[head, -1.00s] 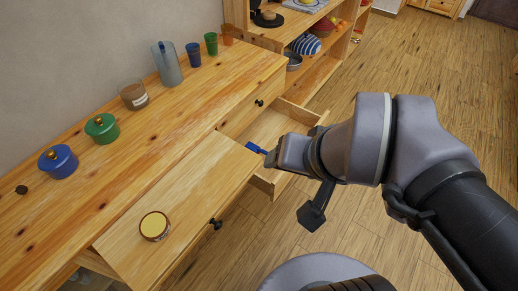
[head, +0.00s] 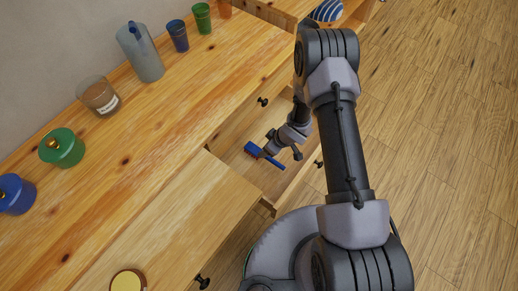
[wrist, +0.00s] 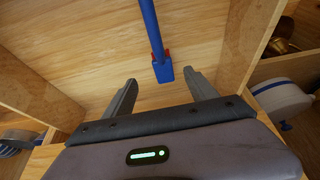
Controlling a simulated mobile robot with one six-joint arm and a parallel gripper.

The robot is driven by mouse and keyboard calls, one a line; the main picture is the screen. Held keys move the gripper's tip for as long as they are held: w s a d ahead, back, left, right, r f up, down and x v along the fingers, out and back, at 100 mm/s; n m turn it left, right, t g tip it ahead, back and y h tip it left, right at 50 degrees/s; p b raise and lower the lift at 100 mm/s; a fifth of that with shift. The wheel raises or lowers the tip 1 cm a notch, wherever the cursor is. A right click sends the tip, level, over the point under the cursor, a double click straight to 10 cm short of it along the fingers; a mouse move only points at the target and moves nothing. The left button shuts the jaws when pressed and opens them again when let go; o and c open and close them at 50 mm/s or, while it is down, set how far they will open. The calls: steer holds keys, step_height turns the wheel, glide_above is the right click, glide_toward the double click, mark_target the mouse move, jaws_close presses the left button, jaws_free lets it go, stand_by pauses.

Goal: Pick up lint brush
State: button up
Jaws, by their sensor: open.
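The blue lint brush (head: 254,150) lies in the open drawer (head: 232,146). In the head view its broad head is at the left and its handle points down to the right. In the wrist view the blue brush (wrist: 151,30) runs down from the top edge, and its lower end, with red at the sides, lies between and just beyond the fingertips. My gripper (wrist: 160,76) is open and empty, pointing down into the drawer over the brush.
The drawer's wooden walls (wrist: 262,45) are close on either side of my gripper. On the dresser top stand a green pot (head: 62,150), a glass candle (head: 98,97), a pitcher (head: 143,55) and cups. A yellow-topped jar (head: 127,281) sits at the lower left.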

mark_target(259, 151)
steer(key=b+x, duration=0.2)
steer(key=x, duration=0.4)
steer(key=shift+f, duration=0.15)
steer(key=b+x, duration=0.1)
steer(key=x, duration=0.1)
steer(key=b+x, duration=0.2)
steer(key=x, duration=0.1)
steer(key=shift+a+f, duration=0.2)
steer(key=shift+a, duration=0.2)
steer(key=shift+r, duration=0.2)
steer(key=shift+c, duration=0.3)
jaws_close()
